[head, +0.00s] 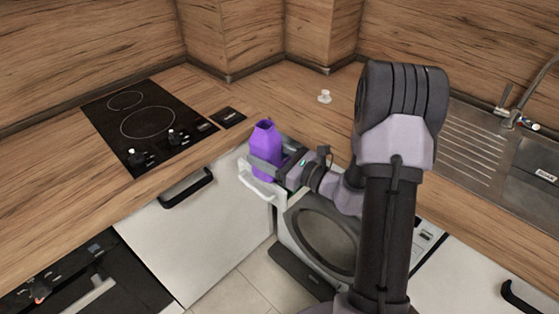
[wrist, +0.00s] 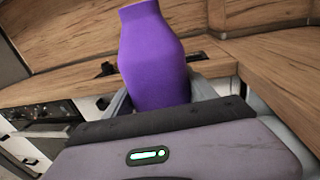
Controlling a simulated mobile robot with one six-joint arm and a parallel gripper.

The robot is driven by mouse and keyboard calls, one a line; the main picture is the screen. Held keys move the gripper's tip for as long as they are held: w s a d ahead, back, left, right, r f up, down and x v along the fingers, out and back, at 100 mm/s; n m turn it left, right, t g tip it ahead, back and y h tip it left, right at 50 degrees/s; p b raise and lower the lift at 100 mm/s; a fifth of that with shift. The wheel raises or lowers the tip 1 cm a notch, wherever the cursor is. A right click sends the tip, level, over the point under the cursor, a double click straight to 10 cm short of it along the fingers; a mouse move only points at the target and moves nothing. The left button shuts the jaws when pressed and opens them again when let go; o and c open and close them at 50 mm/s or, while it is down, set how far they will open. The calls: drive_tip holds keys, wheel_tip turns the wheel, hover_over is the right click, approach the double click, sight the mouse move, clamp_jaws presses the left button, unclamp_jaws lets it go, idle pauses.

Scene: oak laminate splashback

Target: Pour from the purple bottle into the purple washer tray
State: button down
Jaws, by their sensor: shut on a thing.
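The purple bottle (head: 266,141) is upright, or nearly so, at the washing machine's upper left corner. My gripper (head: 264,163) is shut on the bottle's lower body, with a finger on either side. No liquid shows.
A small white cap-like piece (head: 324,96) lies on the wooden counter behind. A black hob (head: 145,121) is at the left, a steel sink (head: 475,135) at the right. The washer's round door (head: 327,237) is below my gripper. The counter edge is close behind the bottle.

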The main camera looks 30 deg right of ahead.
drive_tip(key=shift+r, duration=0.1)
drive_tip(key=m+p, duration=0.1)
drive_tip(key=p, duration=0.1)
drive_tip(key=shift+w+r+m+p, duration=0.1)
drive_tip(key=shift+r+m+p, duration=0.2)
drive_tip(key=shift+m+p, duration=0.1)
drive_tip(key=shift+d+m+p, duration=0.15)
drive_tip(key=shift+m+p, duration=0.75)
drive_tip(key=shift+w+d+f+m+p, duration=0.1)
drive_tip(key=shift+w+d+m+p, duration=0.1)
drive_tip(key=shift+m+p, duration=0.65)
drive_tip(key=shift+w+d+f+m+p, duration=0.1)
drive_tip(key=shift+d+m+p, duration=0.1)
drive_tip(key=shift+m+p, duration=0.65)
drive_tip(key=shift+s+a+f+m, duration=0.1)
drive_tip(key=shift+f+m, duration=0.05)
drive_tip(key=shift+m, duration=0.65)
drive_tip(key=shift+s+a+f+m, duration=0.1)
drive_tip(key=shift+a+f+m, duration=0.1)
drive_tip(key=shift+f+m, duration=0.35)
drive_tip(key=shift+s+a+f+m, duration=0.1)
drive_tip(key=shift+a+f+m, duration=0.05)
drive_tip(key=shift+f+m, duration=0.4)
drive_tip(key=shift+s+a+f+m, duration=0.1)
drive_tip(key=shift+a+f+m, duration=0.1)
drive_tip(key=shift+m, duration=0.6)
idle(1.5)
drive_tip(key=shift+r, duration=0.2)
idle(0.3)
